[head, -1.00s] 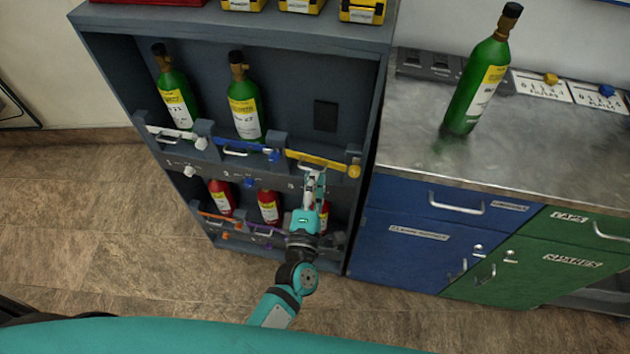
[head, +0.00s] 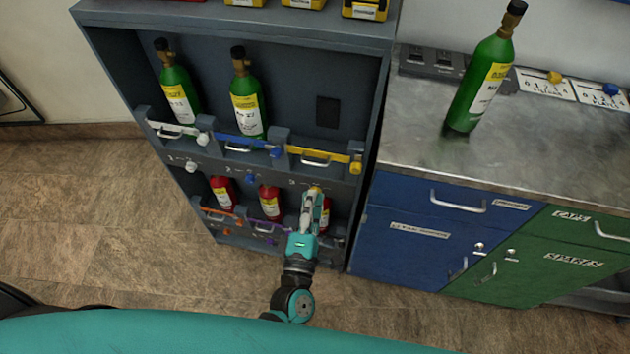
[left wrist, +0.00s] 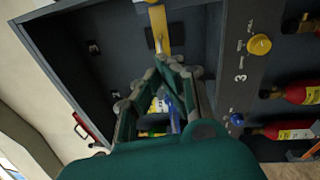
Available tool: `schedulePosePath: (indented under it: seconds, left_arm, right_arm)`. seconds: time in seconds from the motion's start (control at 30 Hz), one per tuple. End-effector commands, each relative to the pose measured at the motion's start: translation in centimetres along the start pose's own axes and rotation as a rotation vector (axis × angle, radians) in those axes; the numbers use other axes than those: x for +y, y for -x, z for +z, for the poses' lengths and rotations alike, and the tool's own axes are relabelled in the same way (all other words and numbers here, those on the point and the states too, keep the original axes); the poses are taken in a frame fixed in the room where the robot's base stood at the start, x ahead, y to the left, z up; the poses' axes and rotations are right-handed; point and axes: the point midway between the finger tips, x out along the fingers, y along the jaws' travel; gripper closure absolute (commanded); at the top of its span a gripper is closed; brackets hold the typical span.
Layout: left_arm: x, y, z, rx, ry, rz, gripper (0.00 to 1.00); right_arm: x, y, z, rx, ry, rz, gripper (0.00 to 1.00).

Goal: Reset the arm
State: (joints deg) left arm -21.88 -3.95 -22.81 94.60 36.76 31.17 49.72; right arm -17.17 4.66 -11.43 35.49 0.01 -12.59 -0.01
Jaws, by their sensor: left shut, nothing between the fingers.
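My left gripper (head: 314,194) is shut and empty, in front of the rack's middle panel, below the yellow bar (head: 338,157) of the third bay. In the head view its fingertips overlap the yellow knob (head: 316,188) by label 3; I cannot tell whether they touch. In the left wrist view the closed fingers (left wrist: 174,65) point at the yellow bar (left wrist: 161,28), and the yellow knob (left wrist: 259,44) shows to their right. My left forearm hangs below the gripper in the head view. My right gripper is not in view.
The grey rack (head: 232,17) holds two green bottles (head: 247,105) behind white and blue bars; the third bay is empty. Red bottles (head: 222,191) stand below. A green bottle (head: 483,75) stands on the metal counter (head: 560,150) at right. The floor (head: 90,230) at left is clear.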

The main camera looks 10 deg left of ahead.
Motion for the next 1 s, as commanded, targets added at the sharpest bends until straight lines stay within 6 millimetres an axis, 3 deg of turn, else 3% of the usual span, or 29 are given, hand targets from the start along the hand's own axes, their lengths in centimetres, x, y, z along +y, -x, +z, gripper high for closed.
schedulePosePath:
  seconds: [0.1,0.3,0.67,0.77,0.83,1.0]
  left_arm:
    - [-0.1,2.6,0.0,-0.001,-0.002,-0.002,1.0]
    - [0.0,5.4,0.0,0.0,0.0,0.0,1.0]
    - [-0.4,6.3,0.0,-0.007,-0.016,-0.009,1.0]
    - [-3.1,6.8,0.2,-0.049,-0.107,-0.067,1.0]
    - [-6.7,7.5,0.1,-0.107,-0.228,-0.143,1.0]
    - [-18.2,11.9,-1.8,-0.322,-0.617,-0.402,1.0]
  right_arm:
    - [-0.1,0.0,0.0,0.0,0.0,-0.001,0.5]
    - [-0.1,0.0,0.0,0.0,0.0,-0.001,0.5]
    - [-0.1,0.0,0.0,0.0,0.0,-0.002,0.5]
    - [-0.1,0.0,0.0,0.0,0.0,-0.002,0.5]
    - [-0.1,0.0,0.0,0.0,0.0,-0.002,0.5]
    - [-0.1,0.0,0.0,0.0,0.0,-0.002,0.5]
